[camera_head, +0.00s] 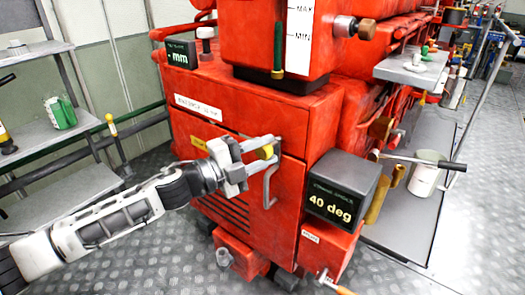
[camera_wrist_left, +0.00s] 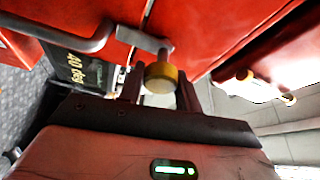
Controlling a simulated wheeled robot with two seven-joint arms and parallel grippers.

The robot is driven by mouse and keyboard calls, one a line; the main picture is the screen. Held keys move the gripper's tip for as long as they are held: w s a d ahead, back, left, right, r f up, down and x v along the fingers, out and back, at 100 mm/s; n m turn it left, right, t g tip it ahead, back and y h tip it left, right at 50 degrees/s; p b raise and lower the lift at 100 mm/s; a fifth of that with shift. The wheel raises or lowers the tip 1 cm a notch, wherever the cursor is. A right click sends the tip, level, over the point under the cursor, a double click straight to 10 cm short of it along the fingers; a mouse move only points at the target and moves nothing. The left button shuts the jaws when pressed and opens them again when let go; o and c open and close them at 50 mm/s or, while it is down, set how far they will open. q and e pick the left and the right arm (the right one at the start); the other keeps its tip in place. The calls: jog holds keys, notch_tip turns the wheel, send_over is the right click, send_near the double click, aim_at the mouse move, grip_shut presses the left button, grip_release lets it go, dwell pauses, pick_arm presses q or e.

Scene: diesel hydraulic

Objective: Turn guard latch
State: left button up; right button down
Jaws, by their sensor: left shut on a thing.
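The guard latch has a round yellow-and-metal knob (camera_head: 266,152) on the front of the red machine. In the left wrist view the knob (camera_wrist_left: 160,74) sits between my two dark fingers on a short metal stem. My left gripper (camera_head: 262,151) reaches in from the left and is shut on this knob. A red guard door (camera_head: 237,160) lies behind the gripper. A bent grey door handle (camera_head: 268,188) hangs just below the knob, and it also shows at upper left in the left wrist view (camera_wrist_left: 75,42). My right gripper is not in view.
A black display box reading 40 deg (camera_head: 342,190) juts out right of the door. The patterned floor in front is clear.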

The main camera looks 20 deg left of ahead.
pick_arm(q)
jog(key=o, duration=1)
jog(key=shift+c, duration=0.2)
jog(key=b+v, duration=0.3)
jog(key=v, duration=1.3)
jog(key=shift+r, duration=0.2)
jog(key=shift+f, duration=0.1)
